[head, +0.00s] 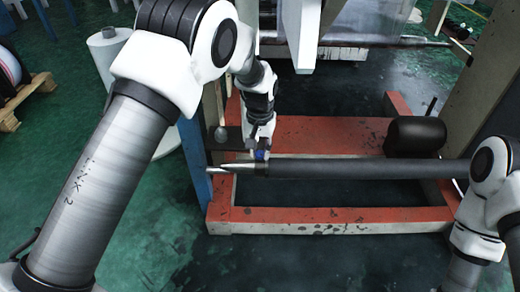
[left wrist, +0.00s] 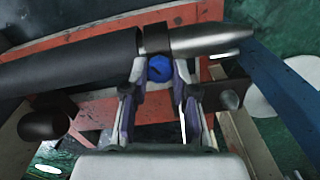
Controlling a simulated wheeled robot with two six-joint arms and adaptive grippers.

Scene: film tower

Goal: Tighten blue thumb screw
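The blue thumb screw (left wrist: 159,68) sits on a dark collar (left wrist: 156,40) around the shaft, near where the long dark roller meets the bare metal tip (left wrist: 200,39). In the head view the screw (head: 261,155) is a small blue spot on top of the shaft. My left gripper (left wrist: 160,72) is over it, with one fingertip on each side of the screw head and no clear gap visible. It also shows in the head view (head: 259,152), pointing down at the shaft. My right arm shows at the right edge; its gripper is out of view.
The dark roller (head: 360,168) runs across a red frame (head: 330,215). A blue post (head: 194,160) stands left of the shaft tip. A black cylinder (head: 415,136) is behind the roller at the right. White rolls (head: 108,48) and a wooden pallet (head: 33,97) stand farther left.

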